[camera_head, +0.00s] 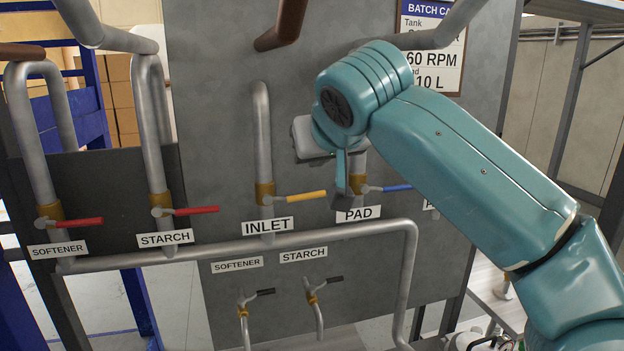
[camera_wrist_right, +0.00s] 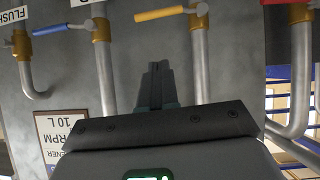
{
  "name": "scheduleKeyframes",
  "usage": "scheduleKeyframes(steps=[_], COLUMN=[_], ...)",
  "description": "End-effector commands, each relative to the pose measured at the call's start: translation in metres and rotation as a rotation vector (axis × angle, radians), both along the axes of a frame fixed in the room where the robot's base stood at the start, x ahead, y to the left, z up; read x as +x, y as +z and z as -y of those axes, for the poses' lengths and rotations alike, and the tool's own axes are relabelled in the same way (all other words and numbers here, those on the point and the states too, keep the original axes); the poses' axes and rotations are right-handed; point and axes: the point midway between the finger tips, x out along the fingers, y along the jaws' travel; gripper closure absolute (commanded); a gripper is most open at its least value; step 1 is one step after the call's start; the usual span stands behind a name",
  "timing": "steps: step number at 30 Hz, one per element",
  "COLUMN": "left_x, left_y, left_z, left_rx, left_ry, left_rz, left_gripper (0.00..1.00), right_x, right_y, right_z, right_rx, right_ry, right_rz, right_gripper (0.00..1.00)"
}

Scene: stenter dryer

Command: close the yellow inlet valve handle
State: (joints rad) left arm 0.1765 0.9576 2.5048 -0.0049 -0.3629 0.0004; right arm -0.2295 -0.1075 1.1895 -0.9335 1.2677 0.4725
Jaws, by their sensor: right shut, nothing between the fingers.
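The yellow inlet valve handle (camera_head: 306,196) sits on a brass fitting of the vertical pipe above the INLET label (camera_head: 268,226). It points right, roughly level, across the pipe. The handle also shows at the top of the right wrist view (camera_wrist_right: 160,13). My right gripper (camera_head: 342,198) is shut and empty, just right of the handle's free end in the head view and in front of the PAD pipe. In the right wrist view its closed fingers (camera_wrist_right: 158,68) are apart from the yellow handle. My left gripper is not in view.
The blue PAD handle (camera_head: 390,188) is close to the right of my gripper. Red handles (camera_head: 78,222) for softener and starch are at the left. A horizontal pipe (camera_head: 200,257) runs below the labels, with two small black-handled valves (camera_head: 262,293) under it.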

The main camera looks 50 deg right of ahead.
Motion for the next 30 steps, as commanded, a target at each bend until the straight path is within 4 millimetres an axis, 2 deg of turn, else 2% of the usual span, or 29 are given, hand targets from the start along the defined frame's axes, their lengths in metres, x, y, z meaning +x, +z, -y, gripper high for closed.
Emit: scheduleKeyframes(steps=[8,12,16,30], left_x=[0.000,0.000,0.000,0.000], left_y=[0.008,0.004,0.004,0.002], left_z=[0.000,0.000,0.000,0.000], left_rx=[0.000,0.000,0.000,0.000], left_ry=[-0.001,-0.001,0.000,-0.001], left_rz=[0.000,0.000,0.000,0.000], left_gripper=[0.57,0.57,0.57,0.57], right_x=[0.041,0.043,0.044,0.045], right_y=[-0.033,-0.056,-0.067,-0.074], right_z=[0.030,0.032,0.034,0.034], right_rx=[0.000,0.000,0.001,0.000], right_ry=[-0.005,0.000,-0.001,0.000], right_rz=[-0.005,-0.003,-0.001,0.000], right_gripper=[1.00,1.00,1.00,1.00])
